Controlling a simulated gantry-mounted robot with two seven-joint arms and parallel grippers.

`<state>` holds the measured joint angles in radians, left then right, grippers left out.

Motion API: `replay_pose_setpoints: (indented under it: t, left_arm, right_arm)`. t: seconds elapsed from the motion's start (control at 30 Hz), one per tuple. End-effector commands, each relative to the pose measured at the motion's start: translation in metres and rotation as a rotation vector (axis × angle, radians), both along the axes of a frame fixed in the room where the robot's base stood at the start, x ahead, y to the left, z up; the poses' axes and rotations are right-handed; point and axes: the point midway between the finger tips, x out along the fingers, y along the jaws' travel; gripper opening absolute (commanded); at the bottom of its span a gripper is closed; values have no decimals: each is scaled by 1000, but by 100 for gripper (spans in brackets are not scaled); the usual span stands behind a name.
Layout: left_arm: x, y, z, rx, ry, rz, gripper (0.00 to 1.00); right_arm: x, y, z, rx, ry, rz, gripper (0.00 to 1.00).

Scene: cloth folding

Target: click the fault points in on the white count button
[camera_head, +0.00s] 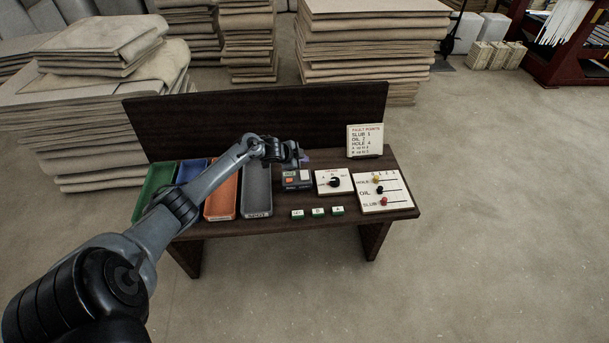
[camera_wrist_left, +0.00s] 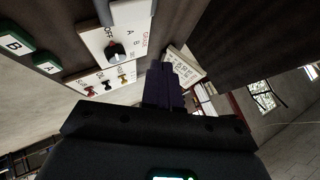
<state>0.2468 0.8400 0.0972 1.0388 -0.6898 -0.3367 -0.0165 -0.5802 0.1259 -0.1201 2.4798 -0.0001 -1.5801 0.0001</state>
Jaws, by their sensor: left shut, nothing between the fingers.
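The counter box (camera_head: 297,179), dark with an orange-red patch, stands on the bench right of the grey tray. I cannot make out the white count button on it; the gripper and the small size hide detail. My left gripper (camera_head: 301,158) is above the back of this box, shut and empty. Its closed dark fingers (camera_wrist_left: 164,84) also show in the left wrist view, with no contact visible. The fault points card (camera_head: 365,140) stands at the bench's back right and reads SLUB 1, OIL 2, HOLE 4. My right gripper is not in view.
A dial panel (camera_head: 334,181) and a slider panel (camera_head: 384,193) with yellow, black and red knobs lie to the right. Several small green-and-white blocks (camera_head: 318,212) line the front. Green (camera_head: 157,184), blue, orange and grey (camera_head: 257,190) trays lie left. A dark backboard (camera_head: 260,115) rises behind.

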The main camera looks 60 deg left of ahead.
Motion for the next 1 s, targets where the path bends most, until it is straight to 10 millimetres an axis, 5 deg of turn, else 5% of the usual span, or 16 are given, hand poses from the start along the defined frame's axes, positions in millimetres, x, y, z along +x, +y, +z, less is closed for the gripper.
replay_pose_setpoints:
  t: [0.47,0.67,1.0]
  left_arm:
    - [1,-1,2,-37,-13,29,0]
    - [10,-13,24,-91,-41,46,0]
    - [0,0,38,0,1,-2,0]
  right_arm:
    - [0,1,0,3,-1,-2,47]
    - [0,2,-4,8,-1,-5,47]
    - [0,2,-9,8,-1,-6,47]
